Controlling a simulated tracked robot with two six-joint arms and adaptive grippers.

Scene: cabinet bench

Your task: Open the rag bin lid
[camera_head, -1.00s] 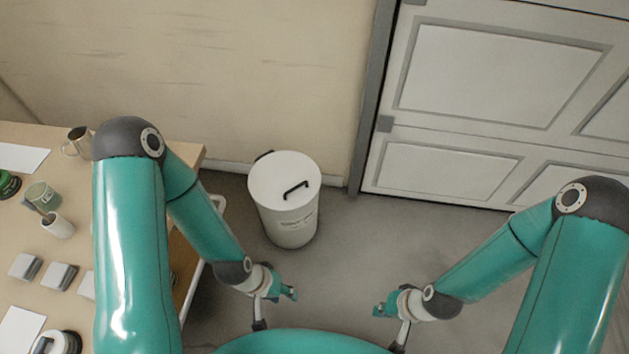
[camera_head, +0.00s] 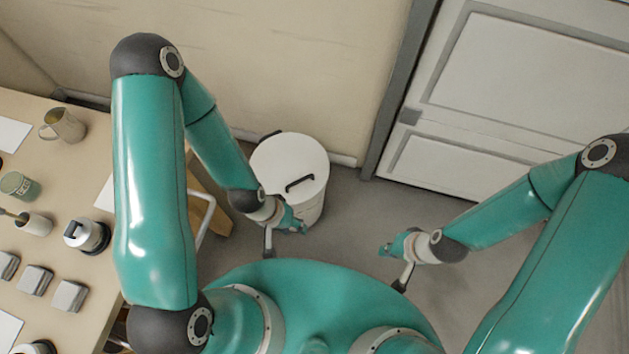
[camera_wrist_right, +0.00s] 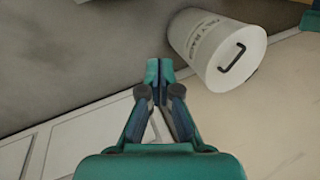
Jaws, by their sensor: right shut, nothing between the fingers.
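The rag bin (camera_head: 312,207) is a white cylinder standing on the floor against the wall. Its round white lid (camera_head: 287,160) is closed and has a dark bar handle (camera_head: 300,183) on top. The bin also shows in the right wrist view (camera_wrist_right: 197,40), with dark lettering on its side. My left gripper (camera_head: 297,226) is in front of the bin's lower side in the head view; whether it is open or shut is too small to tell. My right gripper (camera_head: 388,249) is right of the bin, apart from it. In the right wrist view its fingers (camera_wrist_right: 159,68) are together and empty.
A wooden bench (camera_head: 80,180) at left carries a metal mug (camera_head: 66,125), a green cup (camera_head: 18,186), grey blocks and a lidded pot (camera_head: 86,235). A white panelled cabinet (camera_head: 520,75) stands at the back right. The floor (camera_head: 365,215) right of the bin is clear.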

